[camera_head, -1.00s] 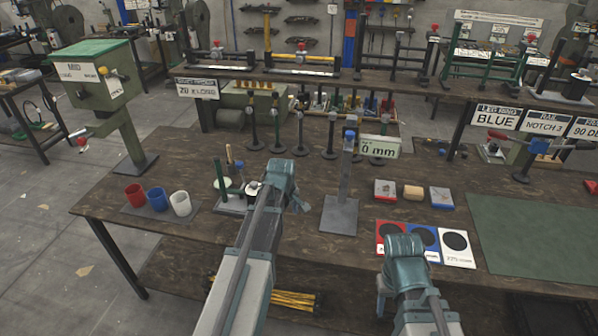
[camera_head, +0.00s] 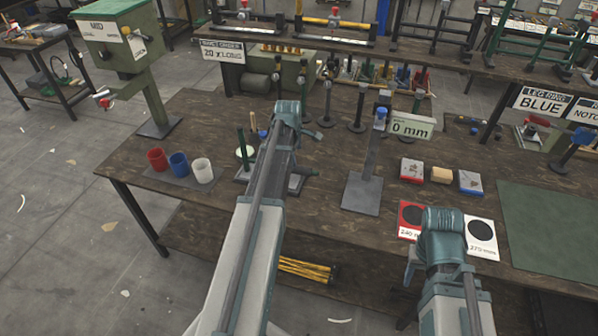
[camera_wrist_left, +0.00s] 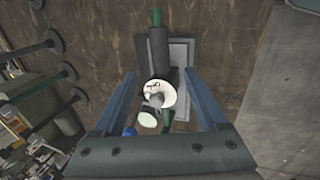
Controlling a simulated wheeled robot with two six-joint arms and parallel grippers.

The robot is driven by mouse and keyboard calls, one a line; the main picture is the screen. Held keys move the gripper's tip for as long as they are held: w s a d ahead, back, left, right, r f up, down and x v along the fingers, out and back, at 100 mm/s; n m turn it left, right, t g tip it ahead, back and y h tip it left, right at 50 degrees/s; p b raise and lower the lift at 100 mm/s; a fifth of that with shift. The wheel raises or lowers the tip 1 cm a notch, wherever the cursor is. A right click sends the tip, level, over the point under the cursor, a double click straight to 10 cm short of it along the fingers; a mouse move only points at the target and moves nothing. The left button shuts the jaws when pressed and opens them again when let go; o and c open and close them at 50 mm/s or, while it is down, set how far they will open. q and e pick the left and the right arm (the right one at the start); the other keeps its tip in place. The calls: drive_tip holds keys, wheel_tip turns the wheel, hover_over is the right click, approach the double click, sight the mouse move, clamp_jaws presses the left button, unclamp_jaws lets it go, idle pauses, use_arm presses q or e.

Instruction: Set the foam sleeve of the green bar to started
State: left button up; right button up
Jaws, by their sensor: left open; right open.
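In the left wrist view a green bar (camera_wrist_left: 156,18) with a dark sleeve-like cylinder (camera_wrist_left: 158,45) stands over a grey base plate (camera_wrist_left: 182,60). A round white disc (camera_wrist_left: 152,95) is beside its lower end in that picture, between my spread fingers. In the head view a thin green upright bar (camera_head: 240,142) stands left of my left gripper (camera_head: 289,112). My left gripper (camera_wrist_left: 160,88) is open, and nothing is clamped in it. Its fingertips are hidden in the head view, as is part of the stand. My right gripper (camera_head: 443,225) is open over the front table edge.
Red (camera_head: 157,158), blue (camera_head: 179,164) and white (camera_head: 202,170) cups stand left. A tilted post on a grey plate (camera_head: 361,196) stands right of my left arm. Several black posts (camera_head: 326,105) stand behind. A green mat (camera_head: 550,225) lies right.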

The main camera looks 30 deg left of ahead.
sight(299, 168)
use_arm(q)
drive_tip(key=b+x, duration=0.9)
drive_tip(key=x, duration=0.2)
drive_tip(key=shift+w+f+b, duration=0.1)
drive_tip(key=shift+f+b, duration=0.05)
drive_tip(key=shift+b, duration=0.25)
clamp_jaws()
idle(0.8)
